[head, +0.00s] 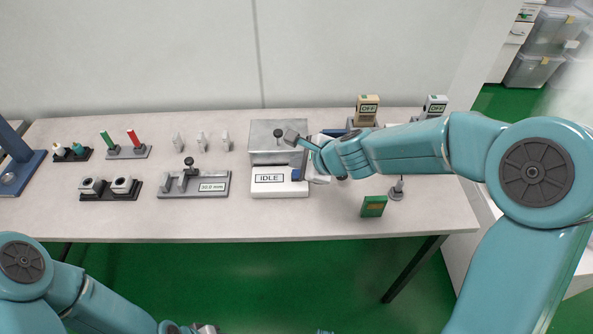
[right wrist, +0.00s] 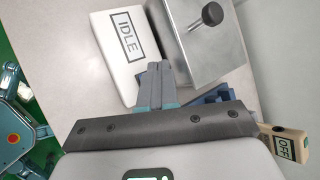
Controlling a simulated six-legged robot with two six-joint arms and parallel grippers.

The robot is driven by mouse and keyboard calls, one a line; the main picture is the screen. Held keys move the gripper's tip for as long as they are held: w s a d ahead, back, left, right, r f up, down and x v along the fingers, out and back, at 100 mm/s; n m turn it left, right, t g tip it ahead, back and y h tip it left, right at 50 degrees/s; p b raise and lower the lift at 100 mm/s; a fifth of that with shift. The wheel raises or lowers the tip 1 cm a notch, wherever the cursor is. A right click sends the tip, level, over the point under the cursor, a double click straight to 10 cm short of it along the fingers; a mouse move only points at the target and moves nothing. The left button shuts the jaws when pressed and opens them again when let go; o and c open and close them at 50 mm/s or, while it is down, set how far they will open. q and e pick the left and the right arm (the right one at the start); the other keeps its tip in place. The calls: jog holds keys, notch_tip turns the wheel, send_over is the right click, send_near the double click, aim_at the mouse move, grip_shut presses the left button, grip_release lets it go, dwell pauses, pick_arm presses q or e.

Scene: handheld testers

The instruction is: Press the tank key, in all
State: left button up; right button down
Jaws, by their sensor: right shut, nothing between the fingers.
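The tank (head: 278,140) is a grey metal box with a dark knob on its lid. Its white front panel (head: 279,189) has a display reading IDLE and a small blue key (head: 296,175) at its right end. My right gripper (head: 291,138) is shut and empty, over the right part of the tank in the head view. Only a bit of my left gripper (head: 205,329) shows at the bottom edge.
Left of the tank stand a gauge fixture (head: 195,183) reading 20.0 mm and a rack with green and red handles (head: 127,150). A green block (head: 373,206) stands right of the tank. Two testers reading OFF (head: 368,110) (head: 435,106) stand behind. The table's front strip is clear.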

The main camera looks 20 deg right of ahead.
jog(key=shift+f+b, duration=0.45)
jog(key=shift+f+b, duration=0.55)
dwell(0.8)
jog(key=shift+r, duration=0.15)
jog(key=shift+r+p, duration=0.8)
jog(key=shift+p, duration=0.15)
notch_tip(320, 180, up, 5)
jog(key=p, duration=0.5)
jog(key=shift+r, duration=0.1)
dwell(0.3)
